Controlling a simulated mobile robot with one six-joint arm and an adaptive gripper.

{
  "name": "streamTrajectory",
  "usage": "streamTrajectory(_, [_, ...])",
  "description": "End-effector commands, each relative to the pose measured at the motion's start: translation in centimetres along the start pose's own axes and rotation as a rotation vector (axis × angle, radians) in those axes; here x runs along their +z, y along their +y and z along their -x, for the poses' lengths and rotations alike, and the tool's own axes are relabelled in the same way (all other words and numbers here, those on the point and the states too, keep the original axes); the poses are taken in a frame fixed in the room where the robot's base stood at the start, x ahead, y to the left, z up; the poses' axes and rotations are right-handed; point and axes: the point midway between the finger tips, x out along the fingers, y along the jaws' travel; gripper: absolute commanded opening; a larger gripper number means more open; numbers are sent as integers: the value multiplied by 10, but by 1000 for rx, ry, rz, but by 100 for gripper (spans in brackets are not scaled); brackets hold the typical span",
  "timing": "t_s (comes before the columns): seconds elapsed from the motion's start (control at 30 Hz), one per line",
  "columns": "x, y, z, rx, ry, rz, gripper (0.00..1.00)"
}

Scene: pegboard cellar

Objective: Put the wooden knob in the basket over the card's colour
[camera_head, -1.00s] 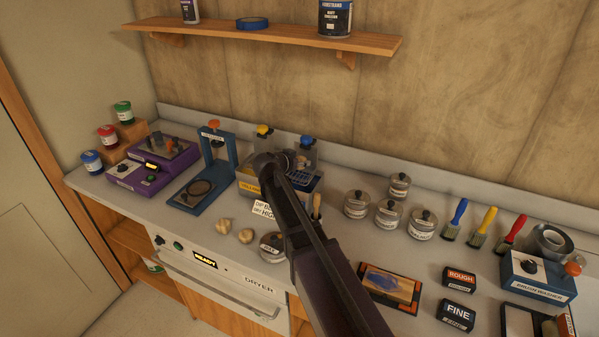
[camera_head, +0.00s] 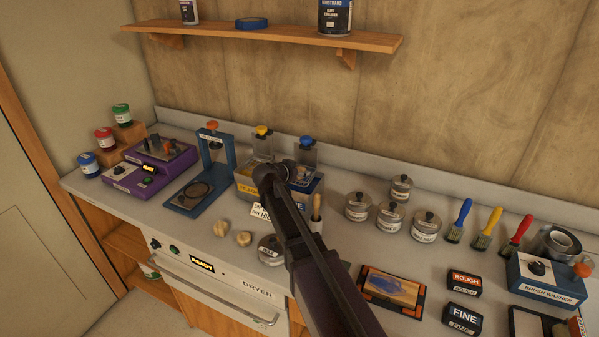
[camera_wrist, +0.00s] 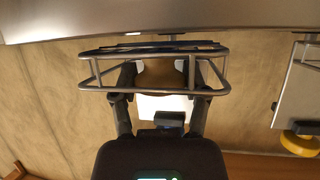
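My gripper (camera_wrist: 165,82) has its fingers around a tan rounded object, which looks like a wooden knob (camera_wrist: 165,72). A wire basket (camera_wrist: 97,72) lies across the fingers and knob in the wrist view; the exact depth between them is unclear. In the head view my arm covers most of the gripper, over the blue tank (camera_head: 313,187) with its blue-topped lift (camera_head: 306,141). The yellow tank (camera_head: 246,186) with a yellow-topped lift (camera_head: 263,131) stands to its left. The card (camera_head: 395,289) on the counter shows a blue patch. Two more wooden knobs (camera_head: 221,228) lie on the counter.
Lidded metal jars (camera_head: 391,218) and several brushes (camera_head: 487,229) stand right of the tanks. A blue press (camera_head: 212,168) and a purple machine (camera_head: 150,172) stand left. A shelf (camera_head: 270,38) hangs above. A dryer (camera_head: 215,277) is below the counter.

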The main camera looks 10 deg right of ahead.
Motion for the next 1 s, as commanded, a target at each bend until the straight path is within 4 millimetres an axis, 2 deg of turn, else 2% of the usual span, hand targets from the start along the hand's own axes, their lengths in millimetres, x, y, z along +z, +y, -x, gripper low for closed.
streamTrajectory(0.07, [0, 0, 0, 0, 0, 0, 74])
streamTrajectory(0.63, [-4, 0, 2, -1, 0, 0, 74])
streamTrajectory(0.87, [-5, 1, 30, -2, 0, 2, 74])
streamTrajectory(1.0, [-6, 1, 53, -2, 0, 2, 74])
